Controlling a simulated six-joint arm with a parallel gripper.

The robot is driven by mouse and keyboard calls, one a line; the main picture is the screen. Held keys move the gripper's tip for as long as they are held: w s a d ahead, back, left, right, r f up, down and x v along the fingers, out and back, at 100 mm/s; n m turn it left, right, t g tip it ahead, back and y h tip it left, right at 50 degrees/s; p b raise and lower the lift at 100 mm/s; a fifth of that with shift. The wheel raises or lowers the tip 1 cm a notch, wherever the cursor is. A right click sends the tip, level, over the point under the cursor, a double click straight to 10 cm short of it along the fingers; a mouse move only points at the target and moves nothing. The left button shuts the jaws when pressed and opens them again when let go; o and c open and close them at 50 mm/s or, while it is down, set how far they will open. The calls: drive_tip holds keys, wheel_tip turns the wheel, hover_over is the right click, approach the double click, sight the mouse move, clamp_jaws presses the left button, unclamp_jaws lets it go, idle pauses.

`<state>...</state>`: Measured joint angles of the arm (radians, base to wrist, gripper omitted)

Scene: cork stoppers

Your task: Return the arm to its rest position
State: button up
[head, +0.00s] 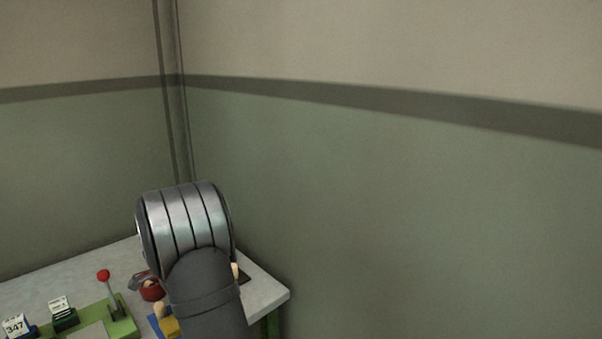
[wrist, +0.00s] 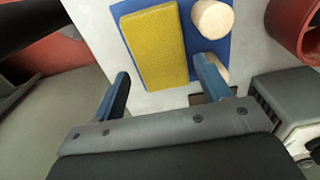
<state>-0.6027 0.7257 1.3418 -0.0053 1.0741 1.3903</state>
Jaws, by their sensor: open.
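My gripper (wrist: 161,92) shows in the wrist view with its two blue-tipped fingers wide apart and nothing between them. Beyond the fingers is a table with a blue mat (wrist: 189,12) that bears a yellow block (wrist: 155,46). A pale cork stopper (wrist: 212,19) stands at the right of the block. A second pale piece (wrist: 213,61) shows partly behind the right finger. In the head view my arm covers much of the table's right part, and my gripper is hidden there.
The grey table (head: 262,290) ends at a corner near a green wall. A red-knobbed lever (head: 104,276) stands on a green base (head: 123,322), left of my arm. A red round container (wrist: 297,28) and a grey box (wrist: 284,97) are at the right in the wrist view.

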wheel_tip(320, 180, down, 4)
drive_tip(key=shift+r, duration=2.45)
